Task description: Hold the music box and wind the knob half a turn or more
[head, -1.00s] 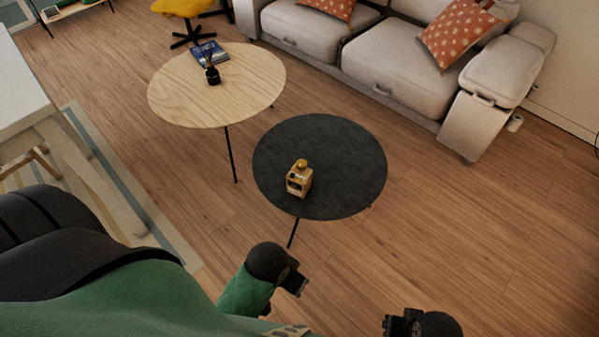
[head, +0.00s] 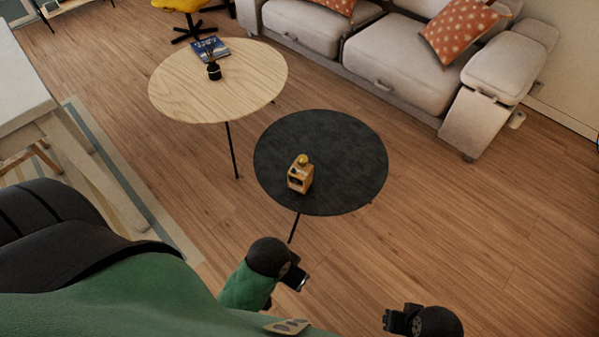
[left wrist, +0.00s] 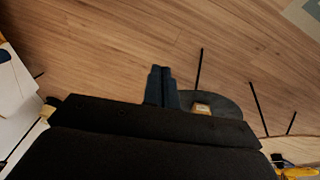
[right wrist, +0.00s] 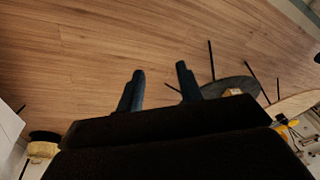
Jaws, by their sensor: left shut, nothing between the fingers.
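The music box (head: 300,179) is a small wooden box with a dark opening on its front and a yellow, rounded knob (head: 303,159) on top. It stands upright on the round black table (head: 345,180), left of its middle. It also shows in the left wrist view (left wrist: 202,108) and partly in the right wrist view (right wrist: 233,92). My left gripper (head: 300,283) is in front of the table, apart from the box; its fingers are together and empty in the left wrist view (left wrist: 160,68). My right gripper (head: 390,320) is further right, its fingers spread and empty in the right wrist view (right wrist: 160,72).
A round light-wood table (head: 200,95) with a blue book (head: 211,48) and a dark bottle (head: 214,72) stands behind left. A beige sofa (head: 395,75) is behind the black table. Wooden floor is free to the right.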

